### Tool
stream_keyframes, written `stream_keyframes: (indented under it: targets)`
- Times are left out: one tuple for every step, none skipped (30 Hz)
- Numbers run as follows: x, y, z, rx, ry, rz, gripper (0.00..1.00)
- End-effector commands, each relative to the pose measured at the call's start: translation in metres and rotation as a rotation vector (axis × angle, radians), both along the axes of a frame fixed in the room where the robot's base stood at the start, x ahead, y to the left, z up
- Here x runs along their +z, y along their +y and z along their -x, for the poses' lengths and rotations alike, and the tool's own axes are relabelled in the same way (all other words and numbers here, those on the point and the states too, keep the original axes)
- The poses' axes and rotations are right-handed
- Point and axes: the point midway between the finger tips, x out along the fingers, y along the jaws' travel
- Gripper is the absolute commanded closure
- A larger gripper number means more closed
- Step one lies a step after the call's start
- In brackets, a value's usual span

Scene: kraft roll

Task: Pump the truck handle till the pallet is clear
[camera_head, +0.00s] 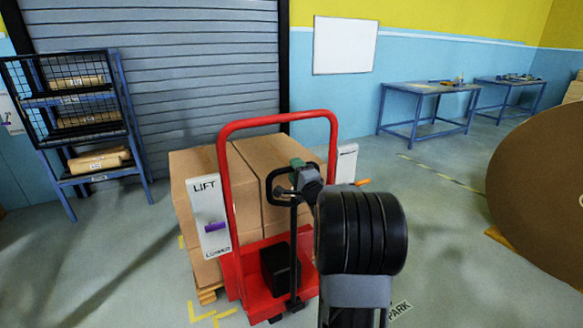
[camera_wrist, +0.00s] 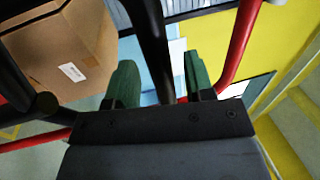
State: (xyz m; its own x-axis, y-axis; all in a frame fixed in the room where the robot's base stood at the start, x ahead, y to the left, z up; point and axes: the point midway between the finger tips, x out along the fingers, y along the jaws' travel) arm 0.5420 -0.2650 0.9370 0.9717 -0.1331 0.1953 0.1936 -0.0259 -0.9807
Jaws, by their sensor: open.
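The red pallet truck (camera_head: 270,262) stands in the middle of the head view, with a black pump handle (camera_head: 293,240) rising upright at its front. Cardboard boxes (camera_head: 200,165) are stacked on a wooden pallet (camera_head: 208,296); any gap under the pallet cannot be made out. My gripper (camera_head: 298,166) is at the handle's top, partly hidden by my arm. In the wrist view, my gripper's green fingers (camera_wrist: 161,82) are apart, with a black handle bar (camera_wrist: 152,40) between them. Whether they touch it is unclear.
A white LIFT/LOWER panel (camera_head: 209,222) with a purple marker is left of the red frame (camera_head: 224,180). A large brown roll (camera_head: 540,190) stands at right, a blue rack (camera_head: 90,120) at left. Blue tables (camera_head: 425,90) stand behind. Floor between truck and roll is clear.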

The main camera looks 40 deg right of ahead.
Motion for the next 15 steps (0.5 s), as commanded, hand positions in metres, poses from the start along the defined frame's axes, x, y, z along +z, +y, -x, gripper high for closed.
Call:
stream_keyframes:
  targets:
    - [0.001, 0.0, -0.007, 0.002, -0.001, 0.0, 0.52]
    - [0.001, -0.001, -0.01, 0.002, -0.001, 0.0, 0.52]
    - [0.002, -0.002, -0.014, 0.001, 0.0, 0.0, 0.52]
    - [0.003, -0.002, -0.017, 0.001, 0.0, 0.0, 0.52]
    - [0.003, -0.002, -0.019, 0.001, 0.0, 0.0, 0.52]
    - [0.004, -0.003, -0.022, 0.001, 0.0, 0.0, 0.52]
    - [0.004, -0.003, -0.023, 0.001, 0.0, 0.0, 0.52]
    - [0.005, -0.003, -0.025, 0.001, 0.0, 0.0, 0.52]
    - [0.005, -0.003, -0.026, 0.0, 0.0, 0.0, 0.52]
    - [0.005, -0.004, -0.027, 0.0, 0.0, 0.0, 0.52]
    - [0.006, -0.004, -0.028, 0.0, 0.0, 0.001, 0.52]
    - [0.006, -0.004, -0.028, 0.0, 0.0, 0.001, 0.52]
    - [0.006, -0.004, -0.028, 0.0, 0.0, 0.0, 0.52]
    - [0.006, -0.004, -0.028, 0.0, 0.0, 0.0, 0.52]
    - [0.006, -0.004, -0.028, 0.0, 0.0, 0.0, 0.52]
